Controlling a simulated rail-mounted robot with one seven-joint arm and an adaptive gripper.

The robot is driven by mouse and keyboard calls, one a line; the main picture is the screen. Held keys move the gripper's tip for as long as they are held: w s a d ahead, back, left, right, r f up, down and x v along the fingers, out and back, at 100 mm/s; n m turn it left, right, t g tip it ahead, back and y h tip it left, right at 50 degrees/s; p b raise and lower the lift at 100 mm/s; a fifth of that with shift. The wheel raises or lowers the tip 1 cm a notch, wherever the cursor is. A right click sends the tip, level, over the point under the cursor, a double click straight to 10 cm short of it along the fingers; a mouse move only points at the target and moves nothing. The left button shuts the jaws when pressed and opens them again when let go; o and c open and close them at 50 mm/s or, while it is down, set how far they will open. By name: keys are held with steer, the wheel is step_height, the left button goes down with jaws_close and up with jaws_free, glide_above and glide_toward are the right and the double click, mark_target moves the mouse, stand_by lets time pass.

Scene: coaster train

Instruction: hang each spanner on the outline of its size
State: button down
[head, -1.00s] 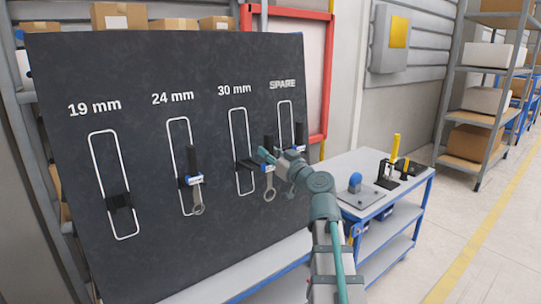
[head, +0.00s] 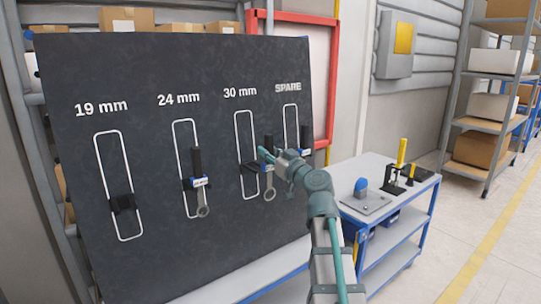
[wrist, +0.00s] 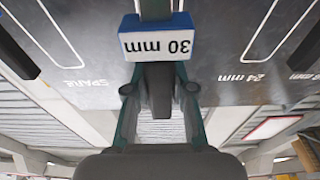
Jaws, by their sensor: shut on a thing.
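A spanner with a black handle and a blue-edged tag reading "30 mm" (wrist: 158,42) is in my gripper (wrist: 158,88). In the head view this spanner (head: 269,182) hangs upright, ring end down, in front of the right side of the 30 mm outline (head: 238,130). My gripper (head: 270,156) is shut on it; whether it touches the holder is unclear. Another tagged spanner (head: 202,198) hangs at the 24 mm outline (head: 175,140). A black upright piece (head: 304,138) shows at the SPARE outline (head: 291,105), partly hidden by my arm. The 19 mm outline (head: 99,160) has only a black holder (head: 122,203).
The outlines are on a dark board (head: 230,80). A blue-framed cart (head: 350,215) with a blue-knobbed piece (head: 361,187) and yellow-handled tools (head: 401,150) stands right of it. A red frame (head: 333,80) is behind the board.

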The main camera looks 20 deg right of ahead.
steer(key=b+x, duration=0.3)
steer(key=x, duration=0.3)
steer(key=shift+f, duration=0.35)
stand_by(1.5)
steer(key=shift+b, duration=0.8)
steer(key=shift+f+b, duration=0.8)
steer(key=shift+b, duration=0.25)
stand_by(1.2)
steer(key=c, duration=0.9)
jaws_free()
